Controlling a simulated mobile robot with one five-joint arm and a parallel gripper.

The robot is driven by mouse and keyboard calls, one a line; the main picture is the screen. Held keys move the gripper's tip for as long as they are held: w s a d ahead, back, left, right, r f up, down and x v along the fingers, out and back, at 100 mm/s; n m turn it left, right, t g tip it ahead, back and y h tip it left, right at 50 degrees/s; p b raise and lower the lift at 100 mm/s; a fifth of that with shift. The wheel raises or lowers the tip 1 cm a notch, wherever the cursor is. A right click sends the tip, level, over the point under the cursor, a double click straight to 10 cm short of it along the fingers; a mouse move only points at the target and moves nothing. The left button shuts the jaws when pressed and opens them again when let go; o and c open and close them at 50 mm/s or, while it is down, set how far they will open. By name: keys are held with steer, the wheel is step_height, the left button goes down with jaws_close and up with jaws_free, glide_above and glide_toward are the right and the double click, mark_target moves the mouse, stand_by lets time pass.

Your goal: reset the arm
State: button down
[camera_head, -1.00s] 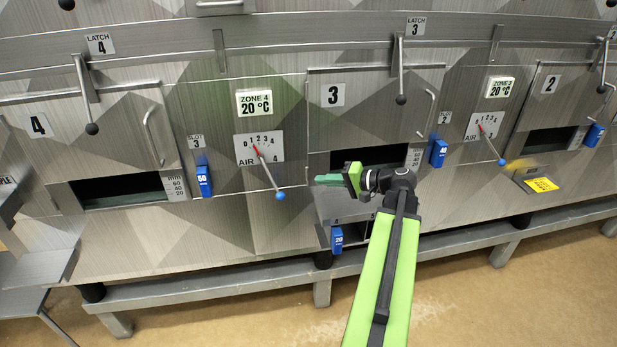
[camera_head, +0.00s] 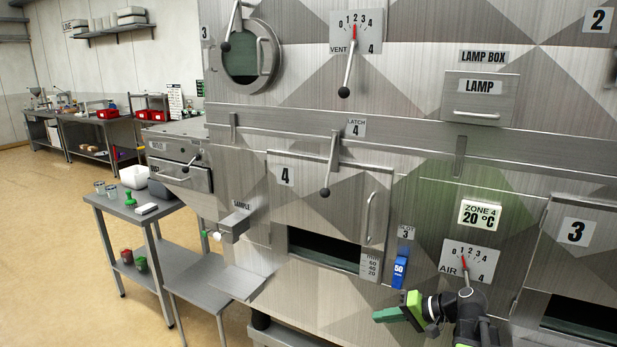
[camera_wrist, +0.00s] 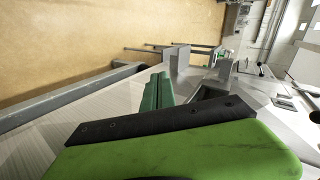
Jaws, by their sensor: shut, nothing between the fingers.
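My gripper (camera_head: 388,315) is at the lower right in the head view, in front of the steel dryer face and just below the blue 50 block (camera_head: 399,272). Its green fingers point left and are closed together with nothing between them. I cannot tell whether the gripper touches the panel.
Door 4 (camera_head: 376,190) and its slot are left of my gripper. A sample shelf (camera_head: 236,282) and side table (camera_head: 135,208) stand left. Open floor (camera_head: 40,220) lies farther left.

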steer(key=s+a+f+n+g+h, duration=0.2)
steer(key=a+f, duration=0.2)
steer(key=a, duration=0.3)
steer(key=s+a+f+n+g+h, duration=0.1)
steer(key=s+a+f+n+g, duration=0.15)
steer(key=a, duration=0.45)
steer(key=s+d+f+m+g+h, duration=0.1)
steer(key=s+d+f+h, duration=0.2)
steer(key=d+h, duration=0.3)
steer(key=shift+s+d+f+h, duration=0.4)
steer(key=shift+d+f, duration=0.25)
steer(key=shift+f, duration=0.05)
